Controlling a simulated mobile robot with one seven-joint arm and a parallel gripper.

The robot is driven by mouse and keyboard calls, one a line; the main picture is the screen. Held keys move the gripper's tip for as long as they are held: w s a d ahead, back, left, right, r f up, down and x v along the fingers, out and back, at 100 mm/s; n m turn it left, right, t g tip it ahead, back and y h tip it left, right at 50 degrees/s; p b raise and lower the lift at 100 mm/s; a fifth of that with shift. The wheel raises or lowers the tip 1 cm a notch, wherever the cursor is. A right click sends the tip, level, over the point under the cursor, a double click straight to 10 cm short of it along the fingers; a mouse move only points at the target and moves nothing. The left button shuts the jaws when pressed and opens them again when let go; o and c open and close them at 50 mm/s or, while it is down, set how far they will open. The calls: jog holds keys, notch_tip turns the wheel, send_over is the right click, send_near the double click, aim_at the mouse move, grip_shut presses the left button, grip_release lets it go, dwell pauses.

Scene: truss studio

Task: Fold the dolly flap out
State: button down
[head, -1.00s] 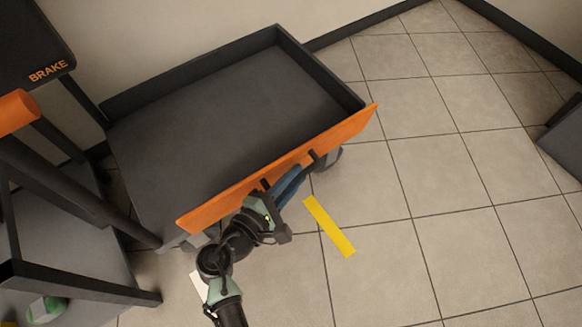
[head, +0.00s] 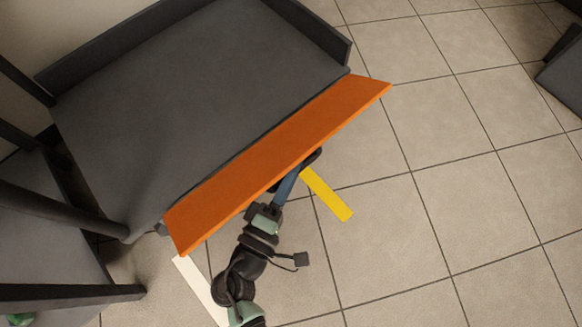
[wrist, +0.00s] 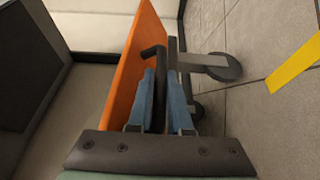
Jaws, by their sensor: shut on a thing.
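The orange dolly flap (head: 280,155) runs along the near long side of the dark grey dolly deck (head: 190,110). It leans outward from the deck, with its broad face showing. In the wrist view the flap (wrist: 134,75) is seen from beside and below, with a dark bar handle (wrist: 153,52) on its outer side. My gripper (wrist: 162,92) has its blue fingers shut on this handle. In the head view my gripper (head: 292,180) is at the flap's outer edge, and the flap partly hides its fingertips and the handle.
A dolly caster wheel (wrist: 225,67) is close beyond my fingers. A yellow floor strip (head: 328,195) lies right of my gripper, and a white strip (head: 198,287) lies by my arm. Grey cart frames stand at left.

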jog(key=shift+a+f+m+t+b, duration=0.1)
jog(key=shift+f+m+t+b, duration=0.3)
jog(key=shift+f+m, duration=0.3)
jog(key=shift+r, duration=0.1)
jog(key=c, duration=1.2)
grip_release()
jog(key=shift+o, duration=0.4)
